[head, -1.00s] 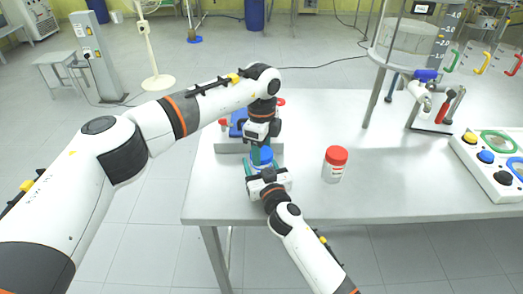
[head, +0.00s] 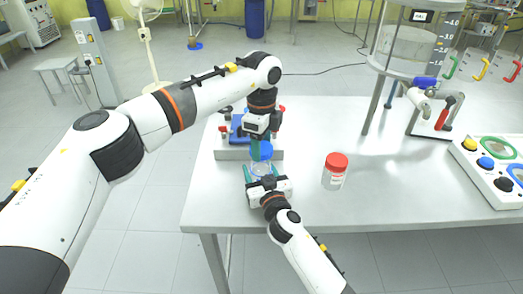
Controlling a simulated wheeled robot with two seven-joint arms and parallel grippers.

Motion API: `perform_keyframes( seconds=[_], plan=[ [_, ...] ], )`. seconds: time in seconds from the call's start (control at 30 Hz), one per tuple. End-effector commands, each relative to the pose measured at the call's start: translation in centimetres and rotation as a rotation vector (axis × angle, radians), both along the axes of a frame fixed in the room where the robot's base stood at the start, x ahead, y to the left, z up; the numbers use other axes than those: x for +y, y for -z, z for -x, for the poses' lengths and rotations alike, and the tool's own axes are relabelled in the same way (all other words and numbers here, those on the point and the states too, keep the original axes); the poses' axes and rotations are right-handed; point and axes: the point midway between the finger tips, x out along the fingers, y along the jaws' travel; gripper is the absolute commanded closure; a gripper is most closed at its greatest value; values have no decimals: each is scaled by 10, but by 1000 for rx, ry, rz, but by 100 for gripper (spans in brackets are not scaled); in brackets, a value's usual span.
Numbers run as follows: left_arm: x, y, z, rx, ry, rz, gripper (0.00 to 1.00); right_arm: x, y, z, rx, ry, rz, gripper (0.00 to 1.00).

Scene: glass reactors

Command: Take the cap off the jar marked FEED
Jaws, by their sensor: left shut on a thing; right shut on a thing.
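A clear jar (head: 261,169) stands near the table's front left edge. My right gripper (head: 259,175) is shut on the jar from the front. Its label is hidden, so I cannot read FEED on it. My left gripper (head: 260,147) comes from above and is shut on a blue cap (head: 266,151). The cap is lifted above the jar's mouth, and the open glass rim shows below it. A white jar with a red cap (head: 336,161) stands to the right, its small label too blurred to read.
A grey stand with blue and red parts (head: 235,153) sits just behind the jar. A reactor frame (head: 376,95), a valve piece (head: 432,115) and a button panel (head: 490,168) are on the right. The table (head: 400,188) is clear in its middle.

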Motion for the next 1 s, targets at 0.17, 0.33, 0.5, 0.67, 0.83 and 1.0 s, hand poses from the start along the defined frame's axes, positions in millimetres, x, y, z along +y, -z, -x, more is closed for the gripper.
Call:
perform_keyframes(
  seconds=[0.17,0.33,0.5,0.67,0.83,1.0],
  plan=[
    [0,-13,0,1,0,-1,75,0,2,0,3,0,1,100],
    [0,-12,0,1,0,0,75,0,1,0,3,0,1,39],
    [0,-12,0,1,0,0,75,0,1,0,2,0,1,17],
    [0,-12,0,1,0,0,75,0,0,0,1,0,0,17],
    [0,-13,0,1,0,0,75,-2,1,5,2,0,1,17],
    [0,-15,0,1,0,0,75,-9,1,28,2,-1,0,17]
  ],
)
